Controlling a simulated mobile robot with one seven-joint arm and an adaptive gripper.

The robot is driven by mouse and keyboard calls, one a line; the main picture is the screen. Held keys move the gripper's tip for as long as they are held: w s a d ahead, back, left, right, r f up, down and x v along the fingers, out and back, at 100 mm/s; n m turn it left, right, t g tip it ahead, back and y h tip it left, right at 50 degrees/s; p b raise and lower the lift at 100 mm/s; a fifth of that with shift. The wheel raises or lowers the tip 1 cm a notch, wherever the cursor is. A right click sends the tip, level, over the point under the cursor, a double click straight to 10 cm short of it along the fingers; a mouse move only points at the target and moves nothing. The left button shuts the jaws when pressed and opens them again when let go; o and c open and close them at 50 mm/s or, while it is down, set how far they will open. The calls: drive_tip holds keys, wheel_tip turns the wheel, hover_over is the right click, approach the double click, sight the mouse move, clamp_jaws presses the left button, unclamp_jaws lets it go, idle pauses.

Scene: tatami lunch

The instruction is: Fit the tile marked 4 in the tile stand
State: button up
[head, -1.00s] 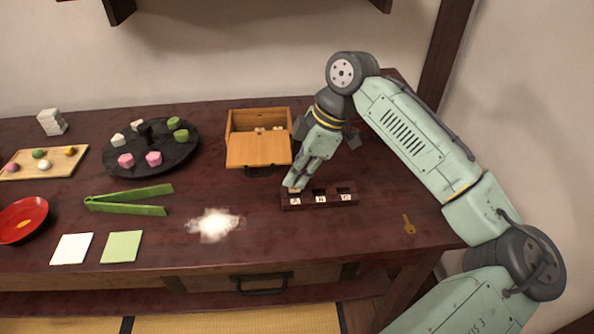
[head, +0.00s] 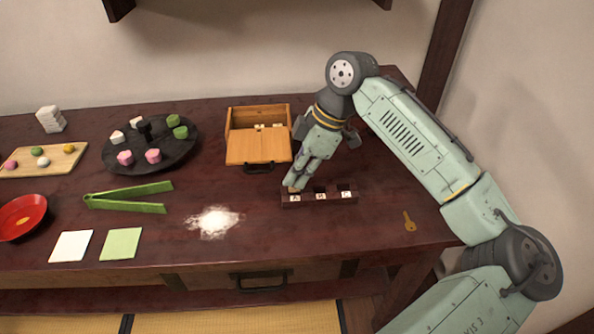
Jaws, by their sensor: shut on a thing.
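The tile stand (head: 333,199) is a dark wooden block with a row of three sockets, labelled A, B and C on its front. My gripper (head: 293,186) points down at the left socket, the one marked A. It is shut on a small tile (head: 292,190) that shows as a pale sliver at the fingertips. The mark on this tile is hidden, and I cannot tell how deep it sits in the socket. More small pale tiles (head: 268,126) lie inside the open wooden box (head: 258,149).
A brass key (head: 409,221) lies right of the stand. White powder (head: 214,222), green tongs (head: 130,197), two square cards, a red bowl (head: 22,217) and a dark round tray (head: 151,165) with sweets are to the left. The table between powder and stand is clear.

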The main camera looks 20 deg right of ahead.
drive_tip(key=shift+f+b, duration=0.4)
drive_tip(key=shift+f, duration=0.45)
drive_tip(key=o, duration=0.8)
drive_tip(key=v, duration=1.2)
drive_tip(key=shift+s+f, duration=0.1)
